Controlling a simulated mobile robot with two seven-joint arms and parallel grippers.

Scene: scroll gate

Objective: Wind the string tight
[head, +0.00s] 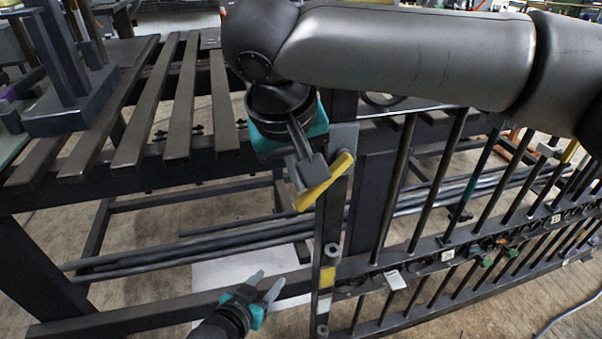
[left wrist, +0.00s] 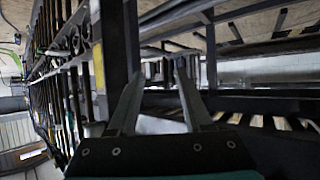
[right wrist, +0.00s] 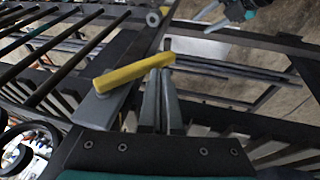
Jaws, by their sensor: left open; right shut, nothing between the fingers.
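A yellow bar (head: 325,182) sits at the top of a grey upright post (head: 343,137) at the gate's end; it also shows in the right wrist view (right wrist: 135,72). My right gripper (head: 306,170) is shut and empty, with its fingertips right beside the bar; I cannot tell whether they touch it. In the right wrist view the shut fingers (right wrist: 161,75) end at the bar's right end. My left gripper (head: 268,286) is open and empty, low down left of the post's foot; its spread fingers show in the left wrist view (left wrist: 157,80). I cannot make out a string.
The barred gate (head: 430,258) runs to the right, with small tags and fittings along its rail. A slatted dark bench (head: 180,100) stands at the left, with long rods (head: 200,245) below it. My right arm spans the top. Open floor shows at the lower left.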

